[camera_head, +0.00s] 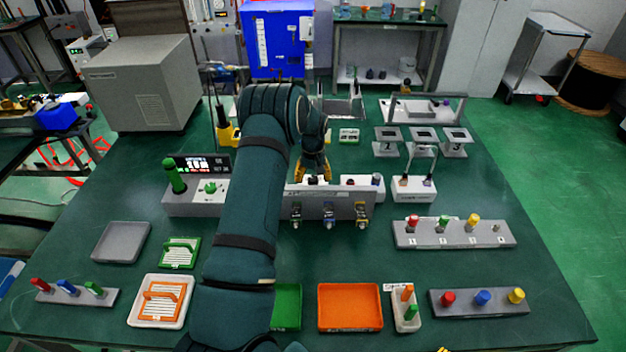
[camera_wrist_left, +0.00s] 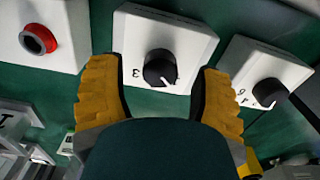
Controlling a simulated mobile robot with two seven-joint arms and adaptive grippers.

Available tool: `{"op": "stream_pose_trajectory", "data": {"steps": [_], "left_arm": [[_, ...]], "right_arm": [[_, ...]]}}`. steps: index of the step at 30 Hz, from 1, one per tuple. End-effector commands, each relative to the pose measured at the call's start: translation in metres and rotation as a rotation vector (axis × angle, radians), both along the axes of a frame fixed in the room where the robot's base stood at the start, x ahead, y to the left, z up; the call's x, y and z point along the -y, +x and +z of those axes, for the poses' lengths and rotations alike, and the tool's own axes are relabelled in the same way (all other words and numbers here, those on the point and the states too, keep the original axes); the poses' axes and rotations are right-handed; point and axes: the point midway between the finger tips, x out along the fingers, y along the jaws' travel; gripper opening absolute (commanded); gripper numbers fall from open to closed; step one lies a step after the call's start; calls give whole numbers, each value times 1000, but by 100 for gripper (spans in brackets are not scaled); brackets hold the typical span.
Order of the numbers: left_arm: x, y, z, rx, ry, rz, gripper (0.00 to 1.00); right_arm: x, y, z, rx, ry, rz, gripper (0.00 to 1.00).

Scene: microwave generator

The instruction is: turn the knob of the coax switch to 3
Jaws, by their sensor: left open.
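In the left wrist view, a white box (camera_wrist_left: 190,40) carries a round black knob (camera_wrist_left: 160,68) with a white pointer line toward the lower right of the picture. A figure 3 is printed beside this knob; I cannot read a name on the box. My left gripper (camera_wrist_left: 157,82) is open, its yellow fingers on either side of the knob with gaps visible. In the head view the left gripper (camera_head: 313,168) is behind the grey upright panel (camera_head: 328,205), and the arm and panel hide most of the knob area.
A second white box with a black knob (camera_wrist_left: 269,92) stands close on the right in the wrist view. In the head view, trays and peg racks (camera_head: 453,240) fill the front and right of the green table.

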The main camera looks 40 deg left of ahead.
Motion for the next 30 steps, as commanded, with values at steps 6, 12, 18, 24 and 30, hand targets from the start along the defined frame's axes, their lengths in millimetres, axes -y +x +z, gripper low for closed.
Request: {"op": "stream_pose_trajectory", "data": {"steps": [6,12,18,24,30], "left_arm": [[0,0,-11,1,0,0,65],[0,0,-11,1,1,0,65],[0,0,-11,1,1,0,14],[0,0,-11,1,1,-1,0],[0,0,-11,1,1,-28,0]], "right_arm": [[0,0,-1,-1,0,0,100],[0,0,-1,-1,0,0,100],[0,0,-1,-1,0,0,100],[0,0,-1,-1,0,0,100],[0,0,-2,-1,0,0,100]]}}
